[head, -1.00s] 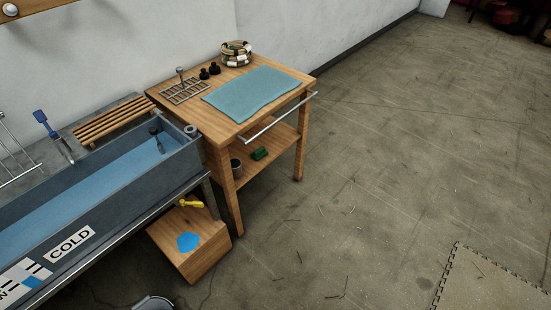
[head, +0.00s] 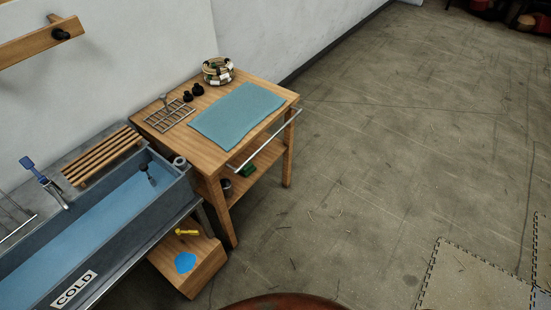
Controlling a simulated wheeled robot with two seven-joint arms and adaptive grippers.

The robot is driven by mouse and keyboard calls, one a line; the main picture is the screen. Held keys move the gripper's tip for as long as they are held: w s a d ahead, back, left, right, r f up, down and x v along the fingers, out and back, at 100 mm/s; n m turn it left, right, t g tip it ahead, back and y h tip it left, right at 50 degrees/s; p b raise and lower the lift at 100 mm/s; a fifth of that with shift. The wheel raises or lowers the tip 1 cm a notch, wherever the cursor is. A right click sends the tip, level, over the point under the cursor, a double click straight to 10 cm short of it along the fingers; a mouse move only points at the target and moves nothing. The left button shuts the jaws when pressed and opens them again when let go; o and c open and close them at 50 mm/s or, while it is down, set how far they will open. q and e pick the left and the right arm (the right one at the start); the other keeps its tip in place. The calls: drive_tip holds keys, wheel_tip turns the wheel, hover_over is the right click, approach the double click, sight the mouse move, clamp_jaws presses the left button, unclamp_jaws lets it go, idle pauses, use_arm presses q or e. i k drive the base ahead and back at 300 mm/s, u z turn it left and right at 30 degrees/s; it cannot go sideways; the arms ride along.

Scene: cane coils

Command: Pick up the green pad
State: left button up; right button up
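A small green pad (head: 248,169) lies on the lower shelf of a wooden cart, next to a dark cup (head: 226,187). The cart's tabletop edge and front rail are above it, and it shows small from this distance. Neither of my grippers is in view.
The wooden cart (head: 208,153) carries a blue mat (head: 237,115), a wire rack, black knobs and a coil of cane (head: 217,71). A water trough (head: 95,235) stands left of it, and a wooden box (head: 203,262) below. Floor on the right is open, with foam tiles (head: 470,282).

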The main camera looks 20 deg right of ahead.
sight(250, 168)
drive_tip(key=z, duration=0.25)
drive_tip(key=i, duration=1.75)
drive_tip(key=u, duration=0.3)
